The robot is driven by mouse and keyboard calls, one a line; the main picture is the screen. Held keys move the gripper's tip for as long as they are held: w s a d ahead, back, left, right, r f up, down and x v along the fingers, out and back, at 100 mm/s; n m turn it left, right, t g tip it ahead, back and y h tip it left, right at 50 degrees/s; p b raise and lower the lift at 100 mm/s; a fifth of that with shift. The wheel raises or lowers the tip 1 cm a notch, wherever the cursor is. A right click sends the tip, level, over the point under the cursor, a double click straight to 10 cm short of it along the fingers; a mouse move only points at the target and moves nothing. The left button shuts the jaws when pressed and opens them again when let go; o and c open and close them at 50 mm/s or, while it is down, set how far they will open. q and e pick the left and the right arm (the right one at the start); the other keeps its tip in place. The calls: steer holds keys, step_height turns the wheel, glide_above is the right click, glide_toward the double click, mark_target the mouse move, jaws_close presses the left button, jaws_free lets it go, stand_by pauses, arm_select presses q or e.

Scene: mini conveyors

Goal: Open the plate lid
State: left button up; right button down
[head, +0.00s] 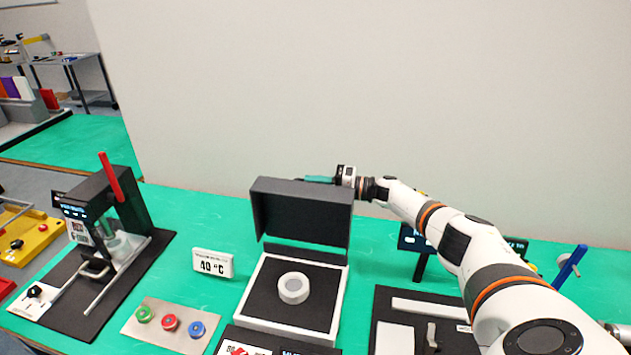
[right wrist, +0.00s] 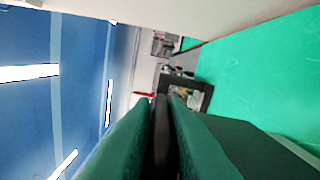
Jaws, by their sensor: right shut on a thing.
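The plate lid (head: 305,220) is a dark grey, box-like cover at the back of the plate box (head: 262,318). It stands raised, tilted up and back, so the dark inside of the box is open to view. A white round ring-shaped piece (head: 293,288) lies on the dark plate inside. My right gripper (head: 320,180) is at the lid's top edge, partly hidden behind it. In the right wrist view its green fingers (right wrist: 162,105) are closed on a dark edge between them, which fits the lid. My left gripper is not in view.
A black press with a red lever (head: 110,178) stands at the left. A 40 °C sign (head: 213,263) and a panel of green, red and blue buttons (head: 170,325) sit left of the box. A dark board with white parts (head: 430,305) lies to the right.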

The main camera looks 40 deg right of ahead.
steer(key=shift+f, duration=0.1)
stand_by(0.3)
steer(key=c, duration=1.5)
jaws_free()
steer(key=shift+o, duration=0.2)
steer(key=b+v, duration=0.3)
steer(key=v, duration=0.9)
steer(key=shift+d, duration=0.1)
